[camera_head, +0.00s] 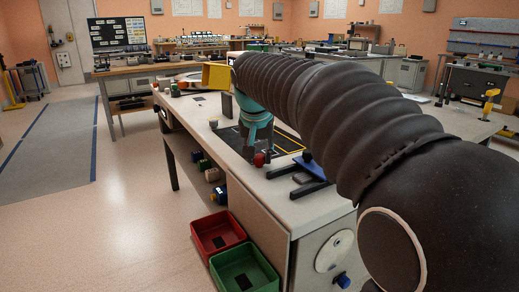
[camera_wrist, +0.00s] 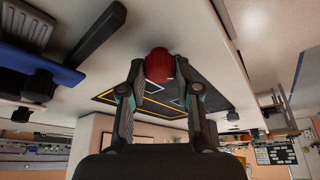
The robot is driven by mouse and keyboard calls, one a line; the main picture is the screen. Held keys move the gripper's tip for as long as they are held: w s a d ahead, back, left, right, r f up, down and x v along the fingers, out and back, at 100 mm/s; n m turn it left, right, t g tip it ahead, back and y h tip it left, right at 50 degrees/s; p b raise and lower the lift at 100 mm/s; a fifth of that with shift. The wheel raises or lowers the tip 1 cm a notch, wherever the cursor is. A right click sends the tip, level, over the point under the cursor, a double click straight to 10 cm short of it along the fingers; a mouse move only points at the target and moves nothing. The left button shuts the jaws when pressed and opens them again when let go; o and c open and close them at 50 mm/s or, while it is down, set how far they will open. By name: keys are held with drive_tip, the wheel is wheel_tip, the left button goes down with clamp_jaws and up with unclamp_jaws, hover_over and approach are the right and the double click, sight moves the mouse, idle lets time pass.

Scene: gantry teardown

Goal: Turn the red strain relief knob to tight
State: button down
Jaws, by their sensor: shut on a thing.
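The red strain relief knob (camera_wrist: 159,65) sits between the two fingertips of my gripper (camera_wrist: 158,71) in the wrist view. The fingers are closed on it from both sides. In the head view the red knob (camera_head: 259,160) shows small, low above the near part of the workbench, below the teal end of my arm. My fingers are hard to make out there. Neither view shows a mark that tells how tight the knob is. Whatever the knob is mounted on is mostly hidden.
The workbench (camera_head: 290,212) carries a black mat with yellow lines (camera_head: 287,142). A blue and black fixture (camera_head: 312,167) stands to the right of the knob. A yellow bin (camera_head: 216,76) is farther back. A red bin (camera_head: 207,243) and green bin (camera_head: 224,280) sit below the bench's left side. Floor at left is clear.

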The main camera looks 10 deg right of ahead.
drive_tip(key=m+h+p, duration=0.1)
drive_tip(key=m, duration=0.2)
drive_tip(key=shift+a+m+g, duration=0.15)
drive_tip(key=shift+m+g, duration=0.15)
drive_tip(key=shift+g, duration=0.1)
drive_tip(key=shift+w+m+g+h, duration=0.1)
drive_tip(key=shift+m+g+h, duration=0.5)
drive_tip(key=shift+m, duration=1.3)
drive_tip(key=c, duration=0.8)
unclamp_jaws()
drive_tip(key=v, duration=1.2)
drive_tip(key=shift+a+f, duration=0.1)
